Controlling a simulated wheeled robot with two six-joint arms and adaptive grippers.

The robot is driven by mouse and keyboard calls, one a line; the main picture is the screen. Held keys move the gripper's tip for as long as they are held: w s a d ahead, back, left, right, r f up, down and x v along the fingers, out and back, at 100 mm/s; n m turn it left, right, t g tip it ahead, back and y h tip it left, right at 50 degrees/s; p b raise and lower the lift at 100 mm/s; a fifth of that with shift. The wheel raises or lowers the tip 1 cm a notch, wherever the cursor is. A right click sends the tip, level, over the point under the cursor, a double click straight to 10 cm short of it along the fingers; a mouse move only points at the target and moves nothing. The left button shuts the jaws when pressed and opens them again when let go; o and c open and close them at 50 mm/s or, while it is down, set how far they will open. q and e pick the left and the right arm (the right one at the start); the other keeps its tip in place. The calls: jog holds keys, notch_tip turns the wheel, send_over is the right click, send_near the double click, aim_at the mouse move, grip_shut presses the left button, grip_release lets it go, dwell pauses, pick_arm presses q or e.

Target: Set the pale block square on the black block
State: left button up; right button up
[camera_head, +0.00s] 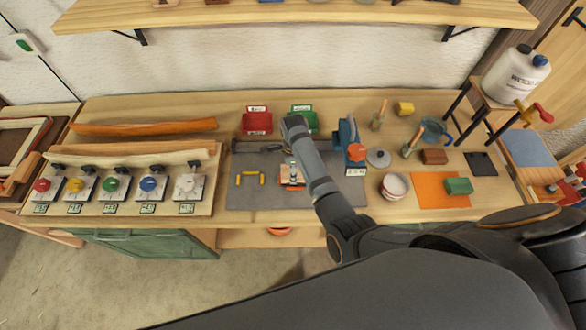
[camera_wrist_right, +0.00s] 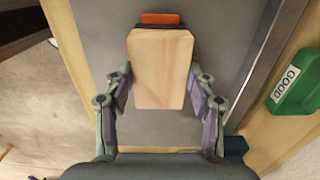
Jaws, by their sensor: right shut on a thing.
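In the right wrist view the pale block (camera_wrist_right: 160,70) lies between the fingers of my right gripper (camera_wrist_right: 160,98), which is shut on it. A dark edge (camera_wrist_right: 132,22), likely the black block, shows past the pale block's top end, with an orange piece (camera_wrist_right: 161,18) beside it. The pale block hides most of what is under it, so I cannot tell whether the two touch. In the head view my right gripper (camera_head: 292,166) is over the grey mat, with the pale block (camera_head: 291,174) small at its tips. My left gripper is not in view.
A grey mat (camera_head: 240,197) covers the bench middle, with a yellow handle (camera_head: 250,179) on it. A blue vise (camera_head: 350,145) stands right of my gripper. Red (camera_head: 257,123) and green bins (camera_head: 306,118) are behind. Laths and a knob panel (camera_head: 110,185) fill the left.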

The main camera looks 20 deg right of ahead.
jog(key=o, duration=1.3)
jog(key=shift+c, duration=0.2)
